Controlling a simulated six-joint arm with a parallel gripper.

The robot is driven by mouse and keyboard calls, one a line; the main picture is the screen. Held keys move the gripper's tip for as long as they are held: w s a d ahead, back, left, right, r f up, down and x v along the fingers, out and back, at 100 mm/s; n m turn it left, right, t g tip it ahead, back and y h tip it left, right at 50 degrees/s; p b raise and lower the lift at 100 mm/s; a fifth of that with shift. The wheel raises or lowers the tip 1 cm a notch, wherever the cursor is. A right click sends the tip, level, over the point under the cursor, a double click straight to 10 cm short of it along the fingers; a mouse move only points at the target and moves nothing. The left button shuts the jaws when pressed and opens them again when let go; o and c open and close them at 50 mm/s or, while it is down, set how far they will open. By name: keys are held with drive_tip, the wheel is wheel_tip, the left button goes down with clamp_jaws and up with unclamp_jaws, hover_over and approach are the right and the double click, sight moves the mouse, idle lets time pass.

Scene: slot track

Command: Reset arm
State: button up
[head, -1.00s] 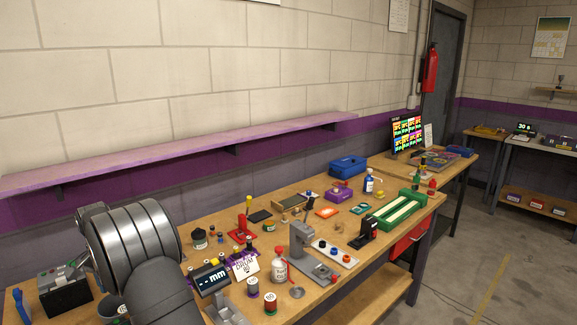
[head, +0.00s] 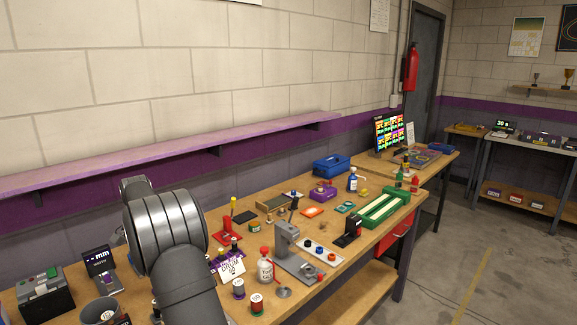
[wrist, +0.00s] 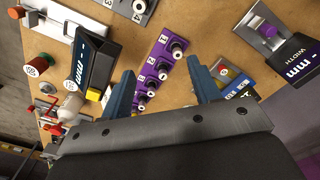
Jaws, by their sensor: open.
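My arm (head: 180,250) reaches over the near left part of the workbench in the head view, and its gripper end is hidden behind the arm's own links there. In the wrist view my gripper (wrist: 161,92) is open, its two blue fingers wide apart with nothing held between them. Beyond the fingers, a purple strip (wrist: 158,62) with several small wheel-like parts lies on the wooden bench. The fingers look apart from it, though the exact height above it is hard to tell.
A "mm" display unit (wrist: 88,68) stands left of the fingers and another "mm WIDTH" unit (wrist: 295,65) stands right. A white bottle (head: 265,268), a grey press-like stand (head: 287,240) and a green tray (head: 383,209) stand along the bench. A purple shelf (head: 170,155) runs along the wall.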

drive_tip(key=w+d, duration=0.4)
drive_tip(key=d, duration=0.9)
drive_tip(key=w+d+f, duration=0.1)
drive_tip(key=w+d, duration=0.3)
drive_tip(key=d, duration=0.9)
drive_tip(key=w+d+f, duration=0.1)
drive_tip(key=w+d, duration=0.4)
drive_tip(key=d, duration=0.8)
drive_tip(key=shift+m, duration=0.3)
drive_tip(key=shift+f, duration=0.1)
